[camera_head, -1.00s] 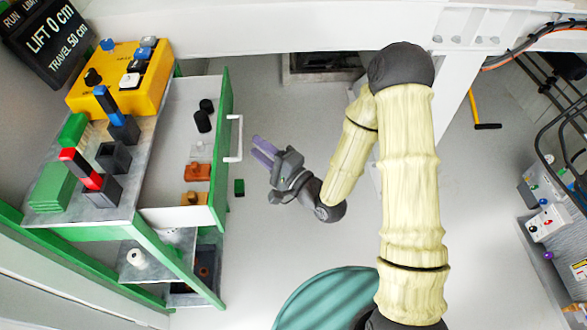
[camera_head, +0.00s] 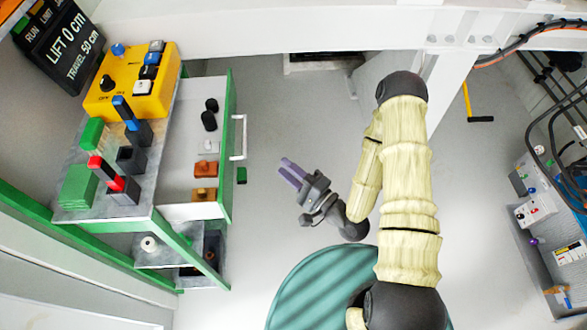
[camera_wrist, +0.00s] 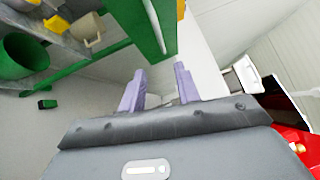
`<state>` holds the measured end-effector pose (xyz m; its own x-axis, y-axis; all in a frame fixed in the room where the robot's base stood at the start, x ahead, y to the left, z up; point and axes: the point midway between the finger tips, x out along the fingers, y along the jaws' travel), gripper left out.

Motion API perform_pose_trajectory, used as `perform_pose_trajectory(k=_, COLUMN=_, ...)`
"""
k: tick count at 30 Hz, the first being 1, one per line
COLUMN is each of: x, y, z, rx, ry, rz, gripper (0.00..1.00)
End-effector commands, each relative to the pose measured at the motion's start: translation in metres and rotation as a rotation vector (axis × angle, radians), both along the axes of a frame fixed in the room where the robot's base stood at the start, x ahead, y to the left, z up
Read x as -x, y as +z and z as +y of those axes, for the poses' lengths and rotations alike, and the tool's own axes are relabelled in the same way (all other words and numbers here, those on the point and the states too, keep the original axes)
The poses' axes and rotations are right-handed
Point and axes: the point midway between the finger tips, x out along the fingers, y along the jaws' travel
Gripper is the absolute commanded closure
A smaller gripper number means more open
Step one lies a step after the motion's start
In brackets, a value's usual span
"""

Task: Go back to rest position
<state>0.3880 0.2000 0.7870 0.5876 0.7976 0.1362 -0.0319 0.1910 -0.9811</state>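My gripper (camera_head: 284,168) has purple fingers and hangs over the open grey floor, to the right of the open drawer (camera_head: 226,165). It touches nothing there. In the wrist view the two fingers (camera_wrist: 160,80) stand apart with nothing between them, so it is open and empty. My arm is bent, with pale yellow sleeves on its links. The elbow is at the top and the forearm folds down toward the gripper.
The green-framed bench (camera_head: 62,215) at left carries a yellow control box (camera_head: 104,98) and tools in black holders. The drawer holds black and orange parts. A small green block (camera_head: 241,175) lies beside the drawer. A round teal striped surface (camera_head: 300,290) is below; a white post (camera_head: 450,90) stands right.

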Motion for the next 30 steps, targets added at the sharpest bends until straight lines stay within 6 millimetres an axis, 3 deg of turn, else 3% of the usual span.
perform_pose_trajectory(k=6, x=0.009, y=-0.0008, z=-0.0114, rx=-0.001, ry=0.0, rz=0.0, gripper=0.68)
perform_pose_trajectory(k=24, x=0.0089, y=-0.0019, z=-0.0113, rx=0.006, ry=0.003, rz=-0.004, gripper=0.68)
perform_pose_trajectory(k=30, x=0.0003, y=-0.0068, z=-0.0068, rx=0.187, ry=0.042, rz=-0.071, gripper=0.68)
